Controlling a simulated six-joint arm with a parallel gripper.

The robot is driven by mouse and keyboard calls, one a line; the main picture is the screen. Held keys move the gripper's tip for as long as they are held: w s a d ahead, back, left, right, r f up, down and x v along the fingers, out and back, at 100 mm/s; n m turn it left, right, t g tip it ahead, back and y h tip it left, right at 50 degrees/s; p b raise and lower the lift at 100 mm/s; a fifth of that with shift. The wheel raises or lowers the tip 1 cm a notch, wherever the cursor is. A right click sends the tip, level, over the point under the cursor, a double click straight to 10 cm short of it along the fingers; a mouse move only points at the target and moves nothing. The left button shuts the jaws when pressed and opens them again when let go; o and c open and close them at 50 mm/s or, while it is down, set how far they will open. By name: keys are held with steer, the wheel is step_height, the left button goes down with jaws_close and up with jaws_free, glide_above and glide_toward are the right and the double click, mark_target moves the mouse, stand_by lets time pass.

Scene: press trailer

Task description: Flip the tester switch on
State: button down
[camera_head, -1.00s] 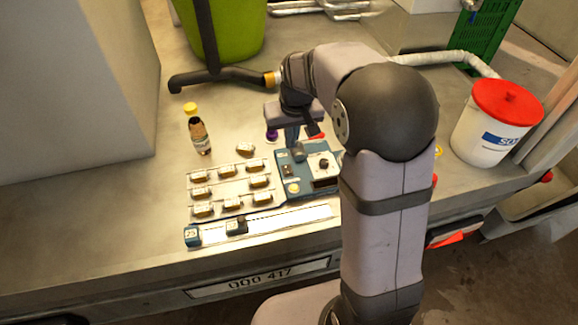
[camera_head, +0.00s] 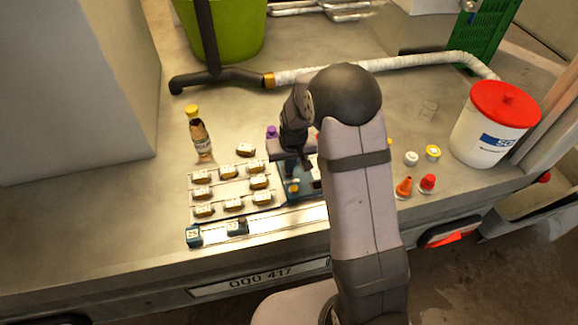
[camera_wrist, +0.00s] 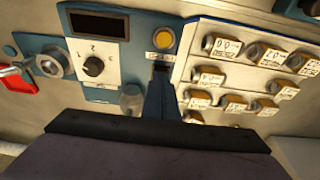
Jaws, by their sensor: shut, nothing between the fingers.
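The tester is a blue panel, partly hidden by my arm in the head view (camera_head: 291,197). In the wrist view the tester (camera_wrist: 98,48) shows a dark display (camera_wrist: 96,24), a black rotary knob (camera_wrist: 95,66) and a round yellow button (camera_wrist: 163,38). My gripper (camera_wrist: 160,72) is shut and empty, its fingertips low over the panel just below the yellow button. A small dark part at the fingertips may be the switch; the fingers mostly cover it, so its position and any contact cannot be told. A blurred grey cylinder (camera_wrist: 130,98) stands beside the fingers.
Several labelled brass-coloured blocks (camera_head: 232,204) sit left of the tester. A small bottle (camera_head: 199,135) stands farther left. Orange (camera_head: 404,187) and red (camera_head: 427,183) pieces lie right of my arm. A white bucket with a red lid (camera_head: 490,125) stands at the right.

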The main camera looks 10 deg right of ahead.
steer(key=shift+f, duration=0.45)
steer(key=shift+s+f, duration=0.2)
steer(key=shift+f, duration=0.15)
steer(key=shift+w+r, duration=0.1)
steer(key=shift+w+r, duration=0.25)
steer(key=shift+w, duration=0.35)
steer(key=shift+r, duration=0.15)
